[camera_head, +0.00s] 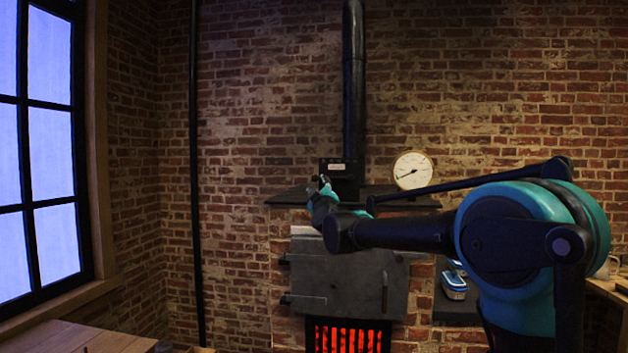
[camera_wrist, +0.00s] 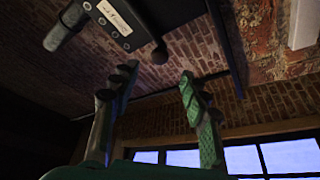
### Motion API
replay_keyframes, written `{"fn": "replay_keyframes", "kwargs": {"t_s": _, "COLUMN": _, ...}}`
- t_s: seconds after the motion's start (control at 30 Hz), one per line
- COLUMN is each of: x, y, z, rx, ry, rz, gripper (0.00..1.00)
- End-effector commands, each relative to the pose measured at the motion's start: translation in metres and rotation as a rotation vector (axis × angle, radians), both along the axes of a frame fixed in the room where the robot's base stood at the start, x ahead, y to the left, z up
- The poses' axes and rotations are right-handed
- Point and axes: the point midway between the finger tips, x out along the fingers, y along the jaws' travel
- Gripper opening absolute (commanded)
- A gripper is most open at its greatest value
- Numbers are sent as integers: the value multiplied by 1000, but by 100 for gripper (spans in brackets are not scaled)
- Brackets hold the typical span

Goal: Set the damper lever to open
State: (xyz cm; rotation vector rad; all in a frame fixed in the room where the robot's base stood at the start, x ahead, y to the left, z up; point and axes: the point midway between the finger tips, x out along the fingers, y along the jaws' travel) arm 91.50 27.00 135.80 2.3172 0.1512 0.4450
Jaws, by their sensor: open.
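The damper box (camera_head: 338,167) is a small black box with a pale label plate, at the foot of the black stovepipe on the stove's top shelf. In the wrist view the black box (camera_wrist: 137,22) is tilted at the top, its label too small to read. I cannot tell which is the lever. My gripper (camera_wrist: 157,76) is open and empty just short of the box; it also shows in the head view (camera_head: 324,186).
A round white gauge (camera_head: 412,170) stands right of the pipe (camera_head: 353,90). Below the shelf (camera_head: 290,197) are a grey stove door (camera_head: 345,283) and a glowing red grate (camera_head: 348,338). A blue-and-white object (camera_head: 454,284) lies on the right ledge. A window (camera_head: 40,150) is at left.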

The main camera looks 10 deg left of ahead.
Motion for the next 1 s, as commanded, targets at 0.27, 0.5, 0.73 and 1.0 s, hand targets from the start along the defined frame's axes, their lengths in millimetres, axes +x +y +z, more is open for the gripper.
{"fn": "replay_keyframes", "kwargs": {"t_s": 0.27, "x": 50, "y": 12, "z": 14, "rx": 1, "ry": 0, "rz": -1, "gripper": 46}}
{"fn": "replay_keyframes", "kwargs": {"t_s": 0.5, "x": 75, "y": 19, "z": 22, "rx": 1, "ry": 1, "rz": 1, "gripper": 46}}
{"fn": "replay_keyframes", "kwargs": {"t_s": 0.73, "x": 81, "y": 21, "z": 23, "rx": 2, "ry": 1, "rz": 1, "gripper": 46}}
{"fn": "replay_keyframes", "kwargs": {"t_s": 1.0, "x": 81, "y": 21, "z": 23, "rx": 1, "ry": 1, "rz": 1, "gripper": 34}}
